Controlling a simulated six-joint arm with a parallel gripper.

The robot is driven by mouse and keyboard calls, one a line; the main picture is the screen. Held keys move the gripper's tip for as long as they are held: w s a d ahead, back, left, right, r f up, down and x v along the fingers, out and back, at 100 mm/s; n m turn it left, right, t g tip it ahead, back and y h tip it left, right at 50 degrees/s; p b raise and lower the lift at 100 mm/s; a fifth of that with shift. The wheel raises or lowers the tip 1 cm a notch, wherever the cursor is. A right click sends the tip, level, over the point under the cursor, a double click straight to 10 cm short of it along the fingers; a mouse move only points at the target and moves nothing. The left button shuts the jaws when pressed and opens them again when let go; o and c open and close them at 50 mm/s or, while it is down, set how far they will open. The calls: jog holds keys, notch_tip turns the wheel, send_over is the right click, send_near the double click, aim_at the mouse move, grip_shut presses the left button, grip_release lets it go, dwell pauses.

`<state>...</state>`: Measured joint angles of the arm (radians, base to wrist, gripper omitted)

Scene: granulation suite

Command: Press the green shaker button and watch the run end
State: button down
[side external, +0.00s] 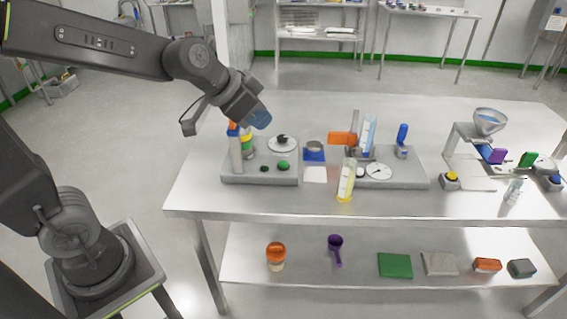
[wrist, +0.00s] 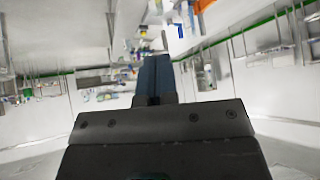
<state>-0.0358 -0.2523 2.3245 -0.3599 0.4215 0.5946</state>
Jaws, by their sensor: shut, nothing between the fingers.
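The shaker is a grey base (side external: 240,176) at the left of the steel table, with an upright post (side external: 236,154) at its left. A green button (side external: 283,165) sits on the front of this base, with a smaller dark green spot (side external: 263,169) to its left. A pale round lid with a black knob (side external: 282,139) stands behind the button. My gripper (side external: 262,118) is shut and empty, its blue fingers above the back of the shaker and apart from the button. The wrist view shows the shut blue fingers (wrist: 154,78); I cannot make out the button there.
Right of the shaker are a blue-based dish (side external: 314,156), a white square (side external: 315,174), a yellow-based cylinder (side external: 346,184) and a second grey base with a dial (side external: 410,180). A funnel stand (side external: 463,135) is farther right. The lower shelf (side external: 330,275) holds several small items.

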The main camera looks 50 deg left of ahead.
jog(key=w+a+f+m+t+y, duration=0.1)
jog(key=w+a+f, duration=0.15)
jog(key=w, duration=0.35)
jog(key=w+a+f+y, duration=0.1)
jog(key=w+a+f, duration=0.1)
jog(key=w+f, duration=0.25)
jog(key=y, duration=0.3)
send_over(285, 164)
notch_tip(285, 164, down, 7)
jog(key=shift+a+m, duration=0.1)
jog(key=shift+m, duration=0.2)
jog(key=shift+f, duration=4.35)
jog(key=shift+f, duration=0.4)
